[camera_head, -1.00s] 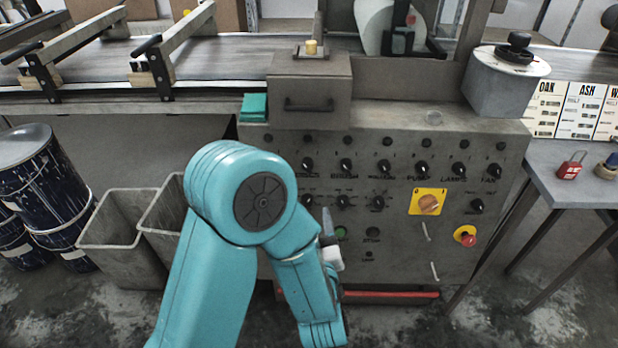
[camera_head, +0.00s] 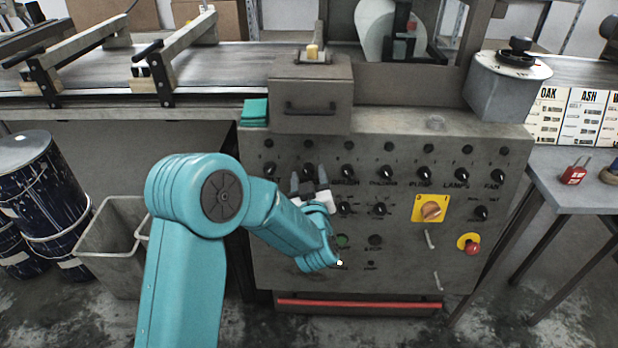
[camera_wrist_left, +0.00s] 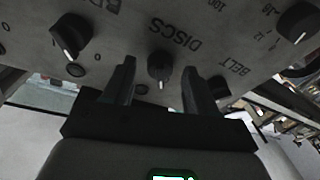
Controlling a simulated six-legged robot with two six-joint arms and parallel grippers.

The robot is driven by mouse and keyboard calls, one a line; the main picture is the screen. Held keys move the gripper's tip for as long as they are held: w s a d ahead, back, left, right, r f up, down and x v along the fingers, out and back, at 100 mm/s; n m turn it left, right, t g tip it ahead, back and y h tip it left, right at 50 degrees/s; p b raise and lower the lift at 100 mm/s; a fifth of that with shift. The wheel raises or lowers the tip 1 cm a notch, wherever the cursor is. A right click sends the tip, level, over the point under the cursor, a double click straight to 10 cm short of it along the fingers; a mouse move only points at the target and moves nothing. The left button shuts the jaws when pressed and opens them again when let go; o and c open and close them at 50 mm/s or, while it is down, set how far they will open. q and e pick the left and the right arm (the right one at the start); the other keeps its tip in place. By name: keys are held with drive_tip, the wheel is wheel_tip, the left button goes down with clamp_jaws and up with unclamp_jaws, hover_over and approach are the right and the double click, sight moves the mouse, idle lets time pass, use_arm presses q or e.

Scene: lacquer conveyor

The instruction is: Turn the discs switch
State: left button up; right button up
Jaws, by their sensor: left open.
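The discs switch is a small black knob with a white pointer line. In the left wrist view the discs knob (camera_wrist_left: 160,66) stands on the grey panel beside an upside-down DISCS label. My left gripper (camera_head: 315,174) is open in front of the panel's upper knob row. In the left wrist view its two dark fingers (camera_wrist_left: 158,84) stand apart, one on each side of the discs knob. I cannot tell whether they touch it. In the head view the fingers partly cover the knob. My right gripper is not in view.
Neighbouring knobs stand close on both sides, including the brush knob (camera_head: 348,174). A yellow-plated rotary switch (camera_head: 431,210) and a red stop button (camera_head: 472,247) are farther right on the panel. A metal drawer box (camera_head: 312,95) stands above.

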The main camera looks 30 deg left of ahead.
use_arm(q)
drive_tip(key=shift+w+a, duration=0.1)
drive_tip(key=shift+w, duration=0.05)
drive_tip(key=c, duration=1.1)
drive_tip(key=shift+o, duration=0.3)
